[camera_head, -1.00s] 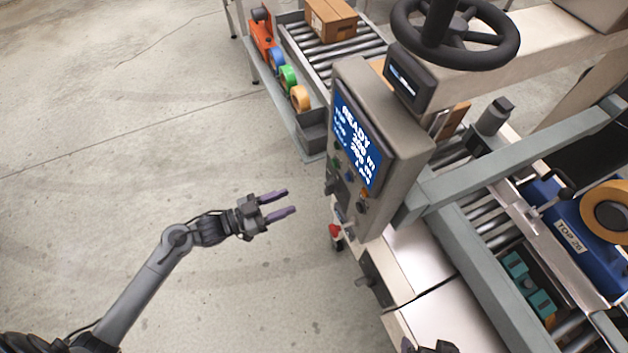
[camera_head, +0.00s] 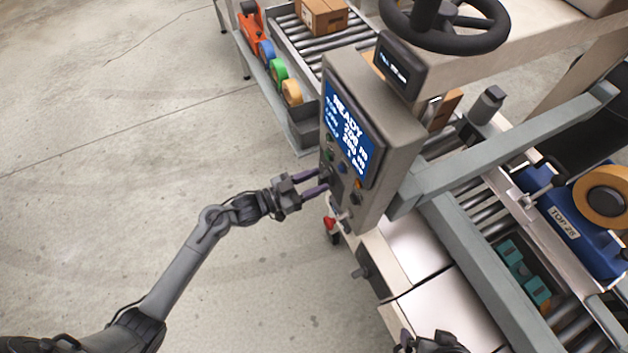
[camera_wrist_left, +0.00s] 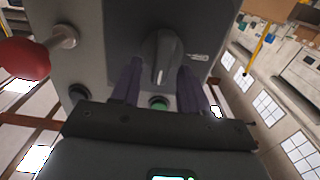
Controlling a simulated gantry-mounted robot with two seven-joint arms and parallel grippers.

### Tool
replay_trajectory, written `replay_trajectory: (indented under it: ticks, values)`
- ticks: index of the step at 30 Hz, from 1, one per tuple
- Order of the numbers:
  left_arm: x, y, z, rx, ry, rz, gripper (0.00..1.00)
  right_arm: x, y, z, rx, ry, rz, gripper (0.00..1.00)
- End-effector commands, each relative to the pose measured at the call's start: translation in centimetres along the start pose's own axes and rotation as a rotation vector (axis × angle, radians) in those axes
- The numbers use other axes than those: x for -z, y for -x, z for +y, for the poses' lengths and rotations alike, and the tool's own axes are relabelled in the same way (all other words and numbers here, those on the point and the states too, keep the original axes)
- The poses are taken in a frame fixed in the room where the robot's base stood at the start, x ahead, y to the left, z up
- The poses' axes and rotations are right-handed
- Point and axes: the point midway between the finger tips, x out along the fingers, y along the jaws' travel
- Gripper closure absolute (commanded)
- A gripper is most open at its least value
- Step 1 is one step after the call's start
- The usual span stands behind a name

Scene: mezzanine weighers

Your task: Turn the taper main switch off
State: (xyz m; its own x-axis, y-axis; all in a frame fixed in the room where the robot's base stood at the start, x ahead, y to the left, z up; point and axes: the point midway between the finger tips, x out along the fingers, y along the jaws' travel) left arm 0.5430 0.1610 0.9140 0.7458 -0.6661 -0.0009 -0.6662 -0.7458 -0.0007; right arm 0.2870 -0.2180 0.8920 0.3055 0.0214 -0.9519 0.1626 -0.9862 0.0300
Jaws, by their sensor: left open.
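The taper's grey control box (camera_head: 385,125) stands at the centre of the head view. Its screen (camera_head: 349,130) reads READY. My left gripper (camera_head: 322,182) is at the lower left part of the panel, its two purple fingers pointing at it. In the left wrist view, a grey rotary switch knob (camera_wrist_left: 161,55) sits on a dark plate. My open left fingers (camera_wrist_left: 160,85) are on either side of it; I cannot tell whether they touch it. In the head view the fingers partly cover this spot. A dark part of my right arm shows at the bottom edge, its jaws not visible.
A red button (camera_wrist_left: 25,60) sticks out left of the knob in the wrist view, and a green button (camera_wrist_left: 158,102) lies near the fingers. A black handwheel (camera_head: 445,20) is above the box. Roller conveyor (camera_head: 320,45) with a carton (camera_head: 322,15) lies behind. Floor at left is clear.

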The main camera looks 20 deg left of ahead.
Motion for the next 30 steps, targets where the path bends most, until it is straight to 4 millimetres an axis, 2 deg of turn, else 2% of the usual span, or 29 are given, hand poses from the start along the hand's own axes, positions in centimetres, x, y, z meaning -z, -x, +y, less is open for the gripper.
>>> replay_trajectory:
  ticks: [6, 15, 23, 30]
  values:
    - [0.0, 0.0, 0.0, 0.000, 0.000, 0.000, 0.55, 0.0, 0.0, 0.0, 0.001, -0.001, 0.001, 0.00]
    - [0.0, 0.0, 0.0, 0.000, 0.000, 0.001, 1.00, 0.0, 0.0, 0.0, -0.001, 0.002, 0.001, 0.00]
    - [0.1, 0.0, 0.0, 0.000, 0.011, 0.001, 1.00, 0.0, 0.2, 0.2, -0.007, 0.009, 0.000, 0.00]
    - [0.4, -0.1, -0.2, 0.000, 0.094, 0.002, 1.00, 0.4, 1.5, 0.2, -0.007, 0.009, 0.000, 0.00]
